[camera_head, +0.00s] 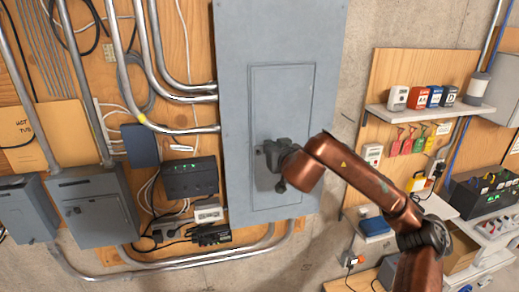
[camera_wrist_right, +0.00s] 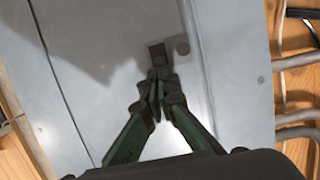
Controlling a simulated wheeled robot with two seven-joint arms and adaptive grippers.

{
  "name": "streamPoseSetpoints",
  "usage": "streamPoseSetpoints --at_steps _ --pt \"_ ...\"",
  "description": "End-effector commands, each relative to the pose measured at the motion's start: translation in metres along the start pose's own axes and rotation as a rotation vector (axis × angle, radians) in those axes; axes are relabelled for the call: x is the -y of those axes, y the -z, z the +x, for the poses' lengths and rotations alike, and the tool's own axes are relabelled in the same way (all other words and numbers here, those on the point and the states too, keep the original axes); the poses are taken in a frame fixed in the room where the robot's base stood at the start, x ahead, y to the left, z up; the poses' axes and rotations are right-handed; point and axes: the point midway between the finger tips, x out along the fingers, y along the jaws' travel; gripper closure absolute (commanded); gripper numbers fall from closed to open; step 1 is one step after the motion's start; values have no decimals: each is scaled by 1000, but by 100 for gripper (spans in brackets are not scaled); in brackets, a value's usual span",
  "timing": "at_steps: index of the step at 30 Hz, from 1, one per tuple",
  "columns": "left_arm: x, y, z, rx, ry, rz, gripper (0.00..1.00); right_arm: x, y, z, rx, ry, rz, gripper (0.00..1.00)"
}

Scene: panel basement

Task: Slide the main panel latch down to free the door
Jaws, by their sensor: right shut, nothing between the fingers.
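The main panel (camera_head: 232,60) is a tall grey metal box on the plywood wall in the head view. Its door (camera_head: 282,95) is a narrower grey rectangle that looks closed and flush. In the head view the right gripper (camera_head: 270,152) is at the door's lower left edge and hides most of the latch area.
Grey conduits (camera_head: 170,130) and a black box (camera_head: 190,178) are left of the panel. Two smaller grey boxes (camera_head: 92,208) stand at the lower left. Shelves (camera_head: 420,112) with padlocks and small devices are at the right. Bare concrete shows between panel and shelves.

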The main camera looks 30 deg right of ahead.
Motion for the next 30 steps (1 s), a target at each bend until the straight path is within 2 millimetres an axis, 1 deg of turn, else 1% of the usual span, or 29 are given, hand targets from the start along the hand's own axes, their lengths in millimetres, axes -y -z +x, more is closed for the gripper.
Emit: streamPoseSetpoints --at_steps 25,30 --pt "0 -2 9 1 0 0 60 0 -13 3 1 0 -1 100" --pt "0 -2 9 1 0 0 60 0 -12 3 0 0 -1 100"
